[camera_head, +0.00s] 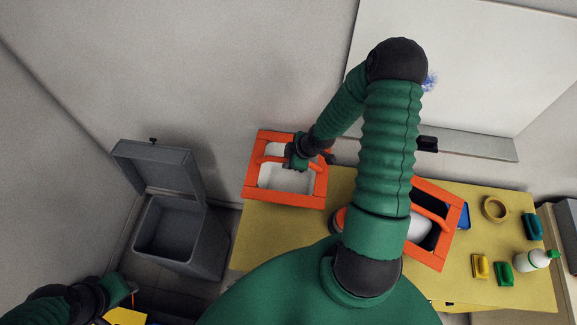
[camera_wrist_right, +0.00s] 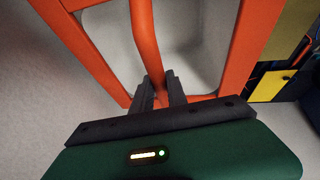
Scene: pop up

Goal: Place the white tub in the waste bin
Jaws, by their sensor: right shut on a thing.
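The white tub (camera_head: 286,180) sits inside an orange frame (camera_head: 284,198) with a handle bar, at the yellow table's back left. In the right wrist view, the pale tub interior (camera_wrist_right: 190,40) shows behind the orange bar (camera_wrist_right: 147,45). My right gripper (camera_head: 297,158) is shut on this orange bar, with a dark finger on each side in the right wrist view (camera_wrist_right: 160,92). I cannot tell whether the frame touches the table. The grey waste bin (camera_head: 205,245) stands on the floor to the left, its lid (camera_head: 160,167) raised. My left gripper (camera_head: 130,289) is at the lower left; its jaws are unclear.
A second orange frame (camera_head: 456,217) holding dark and white things lies on the yellow table (camera_head: 500,215). A tape-like ring (camera_head: 495,209), a white bottle (camera_head: 531,261) and several small blocks are at the right. A whiteboard (camera_head: 470,65) is on the wall behind.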

